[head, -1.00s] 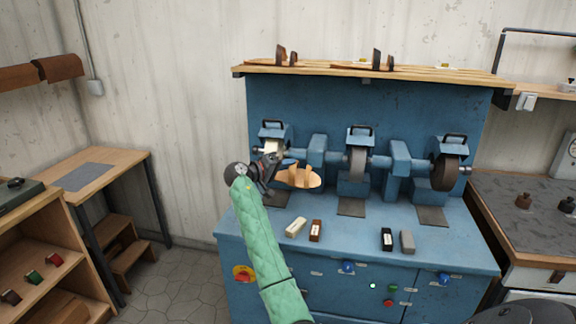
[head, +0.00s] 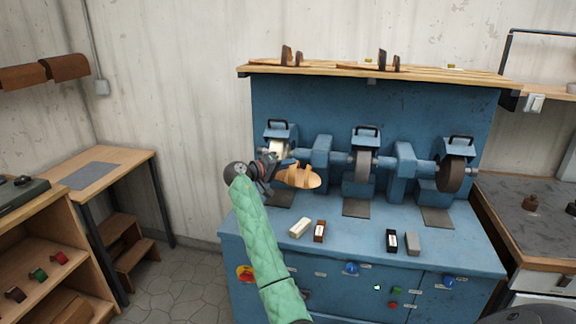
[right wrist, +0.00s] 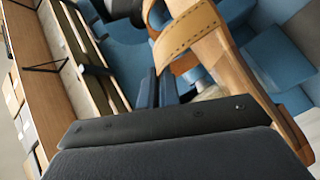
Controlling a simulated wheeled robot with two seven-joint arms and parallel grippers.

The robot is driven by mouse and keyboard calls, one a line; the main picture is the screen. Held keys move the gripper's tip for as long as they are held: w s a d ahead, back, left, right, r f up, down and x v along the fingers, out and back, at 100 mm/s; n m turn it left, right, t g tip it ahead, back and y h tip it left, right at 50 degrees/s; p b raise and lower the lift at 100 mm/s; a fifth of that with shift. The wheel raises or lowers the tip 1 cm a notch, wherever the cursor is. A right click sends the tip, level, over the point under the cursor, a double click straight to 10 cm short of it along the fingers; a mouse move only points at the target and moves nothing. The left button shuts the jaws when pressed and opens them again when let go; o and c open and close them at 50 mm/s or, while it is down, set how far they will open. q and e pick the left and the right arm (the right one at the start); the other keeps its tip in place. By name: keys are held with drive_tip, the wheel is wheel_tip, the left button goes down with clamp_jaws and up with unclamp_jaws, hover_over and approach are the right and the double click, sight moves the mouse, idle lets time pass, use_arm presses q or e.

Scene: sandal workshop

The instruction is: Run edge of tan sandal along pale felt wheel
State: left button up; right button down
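My right gripper (head: 274,172) comes up from below on the green-sleeved arm and is shut on the tan sandal (head: 303,179). The sandal is held in the air in front of the leftmost wheel of the blue machine. That pale felt wheel (head: 277,147) shows partly behind the gripper and sandal. In the right wrist view, the sandal's strap and wooden-looking sole (right wrist: 232,68) lie beyond the dark gripper, with a bit of the pale wheel (right wrist: 207,93) behind. I cannot tell whether the sandal's edge touches the wheel. My left gripper is not in view.
The blue machine (head: 330,251) also carries a grey middle wheel (head: 364,165) and a dark right wheel (head: 451,174). A cream bar (head: 300,228), a brown block (head: 320,231), a black block (head: 391,240) and a grey block (head: 412,243) lie on its front ledge. A wooden shelf (head: 430,73) runs above.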

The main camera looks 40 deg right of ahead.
drive_tip(key=shift+w+a+r+b, duration=0.1)
drive_tip(key=shift+w+a+b, duration=0.2)
drive_tip(key=shift+w+a, duration=0.35)
drive_tip(key=shift+w+a+b, duration=0.25)
drive_tip(key=shift+w+a, duration=0.15)
drive_tip(key=shift+a, duration=0.35)
idle(1.2)
drive_tip(key=shift+w+d, duration=0.1)
idle(0.6)
drive_tip(key=shift+w+a+b, duration=0.35)
drive_tip(key=shift+w+a, duration=0.1)
drive_tip(key=shift+a, duration=0.25)
idle(0.8)
drive_tip(key=shift+a, duration=0.1)
drive_tip(key=shift+a, duration=0.25)
drive_tip(key=shift+d, duration=0.15)
drive_tip(key=shift+s, duration=0.1)
idle(0.4)
drive_tip(key=shift+d, duration=0.2)
idle(1.3)
